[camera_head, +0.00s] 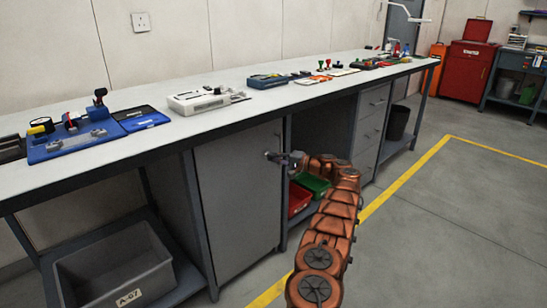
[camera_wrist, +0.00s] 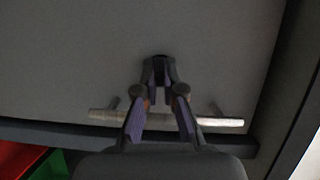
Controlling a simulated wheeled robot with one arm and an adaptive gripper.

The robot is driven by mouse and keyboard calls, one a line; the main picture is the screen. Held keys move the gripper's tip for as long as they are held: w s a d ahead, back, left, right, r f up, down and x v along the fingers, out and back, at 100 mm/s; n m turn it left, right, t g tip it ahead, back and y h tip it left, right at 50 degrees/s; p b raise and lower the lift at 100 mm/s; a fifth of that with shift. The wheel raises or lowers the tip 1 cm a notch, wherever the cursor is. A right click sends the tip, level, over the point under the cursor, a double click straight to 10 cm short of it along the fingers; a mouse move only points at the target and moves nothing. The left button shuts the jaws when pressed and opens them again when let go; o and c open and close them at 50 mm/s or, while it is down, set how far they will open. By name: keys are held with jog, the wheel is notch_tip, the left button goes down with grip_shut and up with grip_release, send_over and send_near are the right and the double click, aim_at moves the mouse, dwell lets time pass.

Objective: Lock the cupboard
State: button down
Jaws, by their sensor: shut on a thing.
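The cupboard's grey door (camera_head: 238,205) is under the workbench and looks flush with its frame. In the wrist view the door (camera_wrist: 60,50) fills most of the picture, with a metal bar handle (camera_wrist: 102,115) across it. My gripper (camera_head: 270,155) is at the upper right part of the door. In the wrist view my gripper (camera_wrist: 159,76) reaches past the handle, and its fingertips close on a small dark lock piece (camera_wrist: 158,62) on the door. The fingers hide most of that piece, so its shape and turn cannot be told.
A red bin (camera_head: 299,198) and a green bin (camera_head: 311,183) sit on the shelf right of the door. A grey crate (camera_head: 115,275) is at lower left. Drawers (camera_head: 371,125) stand farther right. The floor (camera_head: 450,220) in front is clear.

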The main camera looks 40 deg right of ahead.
jog(key=shift+m, duration=0.4)
dwell(0.3)
jog(key=c, duration=1.3)
grip_release()
jog(key=v, duration=1.2)
jog(key=shift+f, duration=0.3)
